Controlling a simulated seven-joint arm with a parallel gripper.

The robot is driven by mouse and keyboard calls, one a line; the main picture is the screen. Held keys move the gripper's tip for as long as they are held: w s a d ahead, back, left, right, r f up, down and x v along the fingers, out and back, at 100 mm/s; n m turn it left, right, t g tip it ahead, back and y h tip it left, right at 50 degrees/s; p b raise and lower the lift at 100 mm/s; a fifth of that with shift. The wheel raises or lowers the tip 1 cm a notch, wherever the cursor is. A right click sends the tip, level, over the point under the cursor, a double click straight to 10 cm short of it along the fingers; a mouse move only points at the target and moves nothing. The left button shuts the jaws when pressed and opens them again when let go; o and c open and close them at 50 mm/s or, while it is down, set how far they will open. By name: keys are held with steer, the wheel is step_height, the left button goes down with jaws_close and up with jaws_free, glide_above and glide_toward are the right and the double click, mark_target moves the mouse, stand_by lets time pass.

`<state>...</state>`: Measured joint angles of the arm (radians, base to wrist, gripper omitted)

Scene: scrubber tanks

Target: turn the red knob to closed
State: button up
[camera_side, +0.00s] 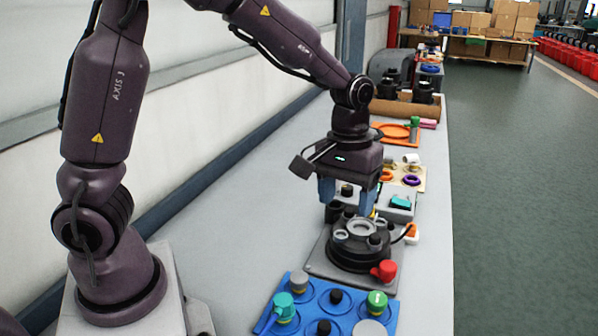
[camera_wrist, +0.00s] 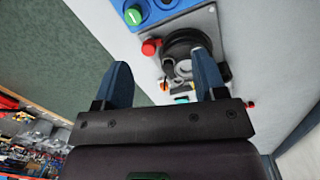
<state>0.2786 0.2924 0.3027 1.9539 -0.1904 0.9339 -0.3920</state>
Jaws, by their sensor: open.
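The red knob (camera_side: 384,270) sticks out from the front right side of a round black fixture (camera_side: 352,252) on a grey plate (camera_side: 318,266). In the wrist view the red knob (camera_wrist: 150,47) shows beyond the gap between my fingers, left of the black fixture (camera_wrist: 184,42). My gripper (camera_side: 347,200) is open, with blue fingers pointing down. In the side view it hangs above the far part of the fixture, apart from the red knob. In the wrist view my gripper (camera_wrist: 160,60) has nothing between its fingers.
A blue board (camera_side: 320,302) with green, teal and grey knobs lies in front of the fixture. Behind are a grey box with a teal part (camera_side: 400,202), coloured rings and an orange tray (camera_side: 398,132). The bench left of the fixture is clear.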

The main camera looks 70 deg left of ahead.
steer(key=s+r+m+t, duration=0.1)
steer(key=s+r+m, duration=0.3)
steer(key=s+r, duration=0.2)
steer(key=shift+s+m+t, duration=0.3)
steer(key=shift+s+t, duration=0.1)
steer(key=shift+s, duration=0.8)
steer(key=shift+a, duration=0.1)
steer(key=m+g+y, duration=0.3)
steer(key=m+y, duration=0.2)
steer(key=m, duration=1.1)
glide_toward(390, 266)
steer(key=x, duration=0.9)
steer(key=shift+f, duration=0.1)
